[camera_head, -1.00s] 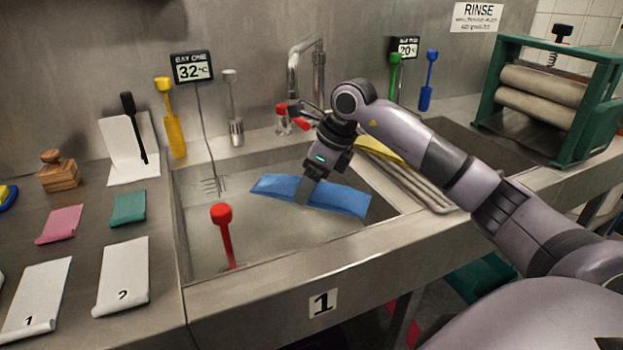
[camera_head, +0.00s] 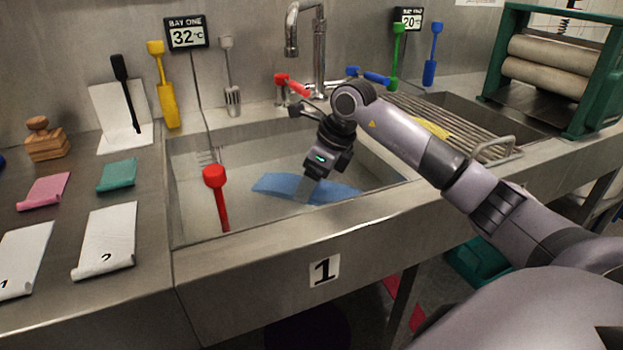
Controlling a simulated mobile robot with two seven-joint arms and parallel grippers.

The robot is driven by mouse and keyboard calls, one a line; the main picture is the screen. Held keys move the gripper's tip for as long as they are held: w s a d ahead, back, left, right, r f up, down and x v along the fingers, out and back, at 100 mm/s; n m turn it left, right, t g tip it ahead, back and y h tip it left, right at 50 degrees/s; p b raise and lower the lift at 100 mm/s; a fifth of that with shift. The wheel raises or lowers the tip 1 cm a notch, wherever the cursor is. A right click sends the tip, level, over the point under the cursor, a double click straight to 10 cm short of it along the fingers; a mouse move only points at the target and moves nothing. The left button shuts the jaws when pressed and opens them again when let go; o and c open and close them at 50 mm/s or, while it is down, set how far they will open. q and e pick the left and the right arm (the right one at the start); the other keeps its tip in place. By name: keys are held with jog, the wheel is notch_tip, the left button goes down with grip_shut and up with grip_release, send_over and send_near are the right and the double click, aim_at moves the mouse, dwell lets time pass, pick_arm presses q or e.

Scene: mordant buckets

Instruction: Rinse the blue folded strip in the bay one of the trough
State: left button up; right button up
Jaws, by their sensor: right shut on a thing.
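The blue folded strip (camera_head: 283,185) lies spread out in the water of bay one (camera_head: 200,222), the trough basin marked 1. My right gripper (camera_head: 312,188) reaches down into the basin and is shut on the middle of the strip. The fingertips and the strip's lower part look blurred by the water. A display reading BAY ONE 32 °C (camera_head: 187,34) stands behind the basin. My left gripper is not in view.
The tap (camera_head: 319,60) rises behind, with red (camera_head: 290,83) and blue (camera_head: 368,75) levers. A green roller press (camera_head: 555,75) stands far right. Swatches lie left.

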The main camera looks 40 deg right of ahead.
dwell(0.4)
jog(key=shift+w+a+p, duration=0.2)
jog(key=shift+w+p, duration=0.1)
jog(key=shift+w, duration=0.05)
jog(key=shift+s+d, duration=0.45)
jog(key=shift+s, duration=0.3)
jog(key=shift+w+a, duration=0.45)
jog(key=shift+w, duration=0.3)
jog(key=shift+s+d, duration=0.1)
jog(key=shift+s+d, duration=0.35)
jog(key=shift+s, duration=0.25)
jog(key=shift+w+a, duration=0.1)
